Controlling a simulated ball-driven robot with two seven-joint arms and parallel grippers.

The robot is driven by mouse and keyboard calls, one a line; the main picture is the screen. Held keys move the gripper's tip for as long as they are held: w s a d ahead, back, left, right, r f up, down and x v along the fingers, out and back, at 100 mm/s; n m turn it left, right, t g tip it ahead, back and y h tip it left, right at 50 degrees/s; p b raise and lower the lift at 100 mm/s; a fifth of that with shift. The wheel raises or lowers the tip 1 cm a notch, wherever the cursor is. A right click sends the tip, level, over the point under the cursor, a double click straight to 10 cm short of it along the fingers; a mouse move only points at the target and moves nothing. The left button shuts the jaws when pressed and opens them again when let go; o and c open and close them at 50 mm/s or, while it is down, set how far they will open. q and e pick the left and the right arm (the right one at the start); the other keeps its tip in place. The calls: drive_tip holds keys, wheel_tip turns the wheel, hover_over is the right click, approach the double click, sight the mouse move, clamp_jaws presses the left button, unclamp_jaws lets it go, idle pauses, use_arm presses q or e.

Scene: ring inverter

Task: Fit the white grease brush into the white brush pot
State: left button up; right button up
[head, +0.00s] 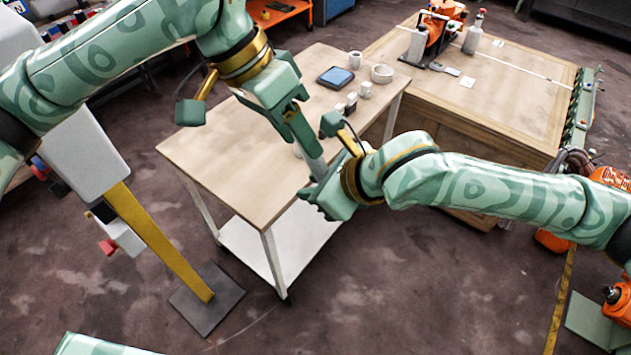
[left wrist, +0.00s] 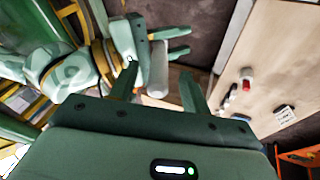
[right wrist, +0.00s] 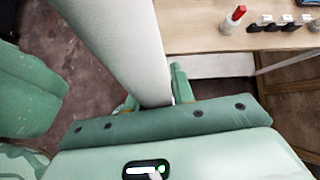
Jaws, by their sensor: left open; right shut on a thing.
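A long, plain white cylinder, apparently the white grease brush (right wrist: 128,45), is in my right gripper (right wrist: 155,92). In the head view my right gripper (head: 318,192) is shut on it in front of the table. My left gripper (head: 306,138) is open just above and left of the brush. In the left wrist view the brush (left wrist: 158,68) lies beyond the gap between my open left fingers (left wrist: 156,88); I cannot tell whether they touch it. Small whitish cups (head: 366,90) stand on the table; which is the brush pot is unclear.
The pale wooden table (head: 225,160) is clear at its left and front. A larger bench (head: 500,105) is behind right.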

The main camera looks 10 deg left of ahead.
use_arm(q)
drive_tip(key=v, duration=0.9)
drive_tip(key=w+a+f+n+t, duration=0.1)
drive_tip(key=w+a+f+t, duration=0.15)
drive_tip(key=w+f, duration=0.6)
drive_tip(key=w+a+f+t, duration=0.1)
drive_tip(key=w+a+f, duration=0.2)
drive_tip(key=w+f, duration=0.6)
drive_tip(key=s+a+f+y, duration=0.2)
drive_tip(key=a+f, duration=0.3)
drive_tip(key=f, duration=0.5)
drive_tip(key=s+a+f+m+y, duration=0.1)
drive_tip(key=s+a+f+y, duration=0.1)
drive_tip(key=a+f, duration=0.5)
drive_tip(key=s+a+f+y, duration=0.1)
drive_tip(key=a+f+y, duration=0.15)
drive_tip(key=f, duration=0.95)
drive_tip(key=s+f+n, duration=0.2)
drive_tip(key=s+f, duration=1.7)
drive_tip(key=s+d+f+n+g, duration=0.1)
drive_tip(key=s+d+f, duration=0.2)
drive_tip(key=s, duration=1.2)
drive_tip(key=s+d+f+n+g+h, duration=0.1)
drive_tip(key=s+f, duration=0.4)
drive_tip(key=s, duration=1.1)
drive_tip(key=shift+d+f+n+g, duration=0.35)
drive_tip(key=shift+d+n+g, duration=0.15)
drive_tip(key=shift+d, duration=0.65)
